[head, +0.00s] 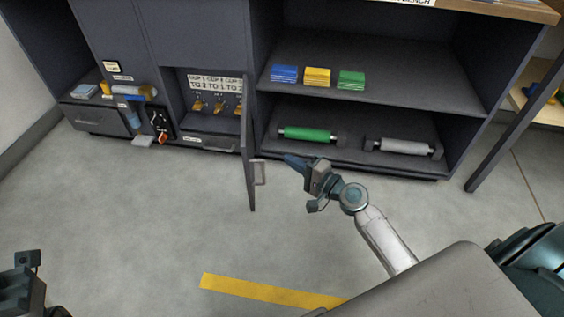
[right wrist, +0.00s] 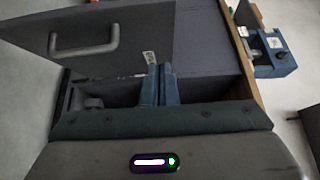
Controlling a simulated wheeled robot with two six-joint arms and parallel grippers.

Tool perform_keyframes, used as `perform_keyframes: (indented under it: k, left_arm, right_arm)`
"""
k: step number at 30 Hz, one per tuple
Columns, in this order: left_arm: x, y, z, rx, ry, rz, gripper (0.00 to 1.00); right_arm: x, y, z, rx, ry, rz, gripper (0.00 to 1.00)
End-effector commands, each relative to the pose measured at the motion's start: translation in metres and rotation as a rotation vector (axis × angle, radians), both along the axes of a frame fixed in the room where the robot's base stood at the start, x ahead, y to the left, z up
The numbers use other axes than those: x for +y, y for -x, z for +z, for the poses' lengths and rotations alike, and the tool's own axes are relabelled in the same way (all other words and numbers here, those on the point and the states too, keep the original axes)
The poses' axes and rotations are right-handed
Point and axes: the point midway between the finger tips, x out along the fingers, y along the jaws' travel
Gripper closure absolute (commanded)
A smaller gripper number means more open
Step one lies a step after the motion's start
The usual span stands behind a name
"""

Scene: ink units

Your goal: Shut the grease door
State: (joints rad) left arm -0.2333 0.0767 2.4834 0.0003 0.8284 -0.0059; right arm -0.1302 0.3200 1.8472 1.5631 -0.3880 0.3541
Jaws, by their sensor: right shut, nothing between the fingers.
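The grease door (head: 249,165) is a dark panel standing open, swung out from the cabinet, with a pale handle (head: 259,172) on its right face. The open compartment (head: 212,123) left of it shows brass fittings and a lettered label. My right gripper (head: 296,161) is right of the door, apart from it, its fingers shut and empty, pointing left. In the right wrist view the shut fingers (right wrist: 158,85) are at the centre, and a dark panel with a handle (right wrist: 84,40), seemingly the door, is at upper left. My left gripper (head: 20,288) shows only partly at lower left; its jaws cannot be made out.
Right of the door, open shelves hold blue, yellow and green stacks (head: 317,77) above, and a green roller (head: 307,134) and a grey roller (head: 403,147) below. A control panel (head: 158,120) is at left. The floor before the cabinet is clear, with a yellow stripe (head: 270,292).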

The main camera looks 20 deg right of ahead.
Motion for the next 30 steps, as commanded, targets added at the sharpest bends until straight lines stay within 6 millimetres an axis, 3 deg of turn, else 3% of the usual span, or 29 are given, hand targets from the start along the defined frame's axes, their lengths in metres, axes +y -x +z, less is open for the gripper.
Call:
perform_keyframes:
  k: [11,18,30]
  left_arm:
    - [0.0,-0.001,0.0,0.008,-0.002,0.0,0.65]
    - [0.0,-0.001,0.002,0.009,-0.003,0.0,0.65]
    - [0.0,-0.001,0.002,0.01,-0.003,0.001,0.65]
  right_arm:
    - [0.036,-0.073,0.001,-0.001,-0.002,-0.001,1.0]
    - [0.065,-0.081,0.0,0.001,-0.002,0.0,1.0]
    - [0.072,-0.084,0.0,0.001,0.002,-0.001,1.0]
